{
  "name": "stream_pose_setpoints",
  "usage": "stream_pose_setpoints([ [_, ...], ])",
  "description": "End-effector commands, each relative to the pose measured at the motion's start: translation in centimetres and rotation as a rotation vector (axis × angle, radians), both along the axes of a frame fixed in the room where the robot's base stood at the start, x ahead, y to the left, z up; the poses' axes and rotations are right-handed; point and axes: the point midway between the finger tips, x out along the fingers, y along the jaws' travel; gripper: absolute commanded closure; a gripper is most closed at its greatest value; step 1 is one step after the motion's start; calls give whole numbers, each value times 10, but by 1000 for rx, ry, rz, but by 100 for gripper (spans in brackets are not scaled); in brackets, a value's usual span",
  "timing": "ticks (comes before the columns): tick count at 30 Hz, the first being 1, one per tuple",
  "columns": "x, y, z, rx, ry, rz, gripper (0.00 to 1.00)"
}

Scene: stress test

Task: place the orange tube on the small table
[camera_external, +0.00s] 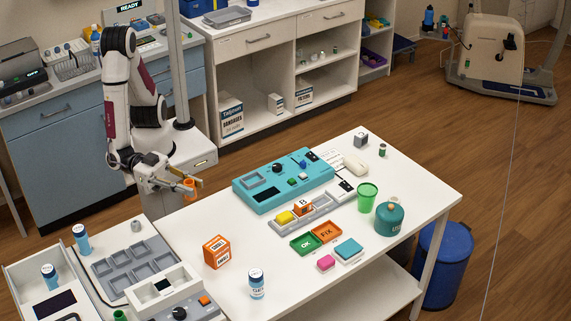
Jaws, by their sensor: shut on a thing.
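The orange tube (189,189) is a small upright cylinder. My gripper (192,184) is shut around it, with its fingers on either side. Both are near the back left edge of the white table (425,183). I cannot tell how high the tube is above the surface or whether it touches anything. The near end of the arm hides part of the table edge behind it.
An orange box (216,251) and a white-blue bottle (257,284) stand at the table's front left. A teal device (283,181), a grey tray (270,222), a green cup (367,197) and a green canister (389,219) stand farther right. A grey compartment tray (137,267) lies left.

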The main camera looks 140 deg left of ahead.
Motion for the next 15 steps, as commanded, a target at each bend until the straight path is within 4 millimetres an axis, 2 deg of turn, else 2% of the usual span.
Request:
stream_pose_setpoints([
  [15,-76,-19,-7,1,0,151,94],
])
